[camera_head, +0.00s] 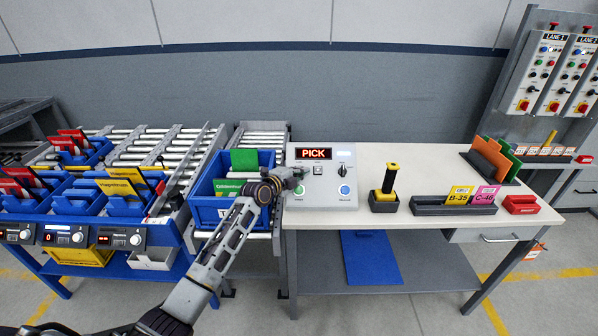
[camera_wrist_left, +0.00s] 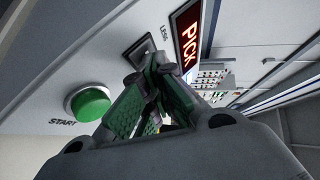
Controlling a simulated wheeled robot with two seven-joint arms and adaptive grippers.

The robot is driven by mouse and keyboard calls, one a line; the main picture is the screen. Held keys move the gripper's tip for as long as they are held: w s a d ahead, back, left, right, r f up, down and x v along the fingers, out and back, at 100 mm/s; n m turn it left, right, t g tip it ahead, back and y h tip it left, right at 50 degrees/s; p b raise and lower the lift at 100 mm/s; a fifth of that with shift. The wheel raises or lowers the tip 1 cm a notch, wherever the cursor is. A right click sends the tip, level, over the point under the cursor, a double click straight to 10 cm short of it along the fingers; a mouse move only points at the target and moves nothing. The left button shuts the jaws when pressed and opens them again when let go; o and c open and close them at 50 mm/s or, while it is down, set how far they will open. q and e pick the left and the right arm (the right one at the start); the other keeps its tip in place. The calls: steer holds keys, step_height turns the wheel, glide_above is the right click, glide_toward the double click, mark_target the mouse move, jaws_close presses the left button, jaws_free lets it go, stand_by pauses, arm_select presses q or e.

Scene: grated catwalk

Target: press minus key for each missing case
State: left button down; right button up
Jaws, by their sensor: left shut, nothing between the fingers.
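A light grey control box (camera_head: 324,205) stands on the table with a lit red PICK display (camera_head: 313,153). My left gripper (camera_head: 303,172) is over the left half of its face, shut and empty. In the left wrist view its green-padded fingertips (camera_wrist_left: 150,82) are together beside a dark key (camera_wrist_left: 138,52) labelled LESS; I cannot tell if they touch it. The green START button (camera_wrist_left: 88,103) is left of them. A blue tote (camera_head: 206,211) on the rollers holds green cases (camera_head: 244,160), partly hidden by my arm. My right gripper is out of view.
A flow rack at left has blue bins (camera_head: 72,200) of red and yellow cases and small displays. Right of the box are a yellow-black scanner (camera_head: 390,178) in a holder, a dark tray (camera_head: 430,206) with B-35 and C-46 cards, and a red block (camera_head: 521,204).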

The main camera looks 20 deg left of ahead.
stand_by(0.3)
arm_select(q)
steer(key=shift+s+d+r+p, duration=0.2)
steer(key=shift+s+r+p, duration=0.65)
steer(key=shift+p, duration=0.3)
steer(key=s+r+p, duration=0.2)
steer(key=p, duration=0.1)
steer(key=s+d+r+p, duration=0.1)
steer(key=shift+s+r+p, duration=0.15)
steer(key=shift+r+p, duration=0.15)
steer(key=shift+p, duration=0.05)
steer(key=shift+f, duration=0.15)
stand_by(0.8)
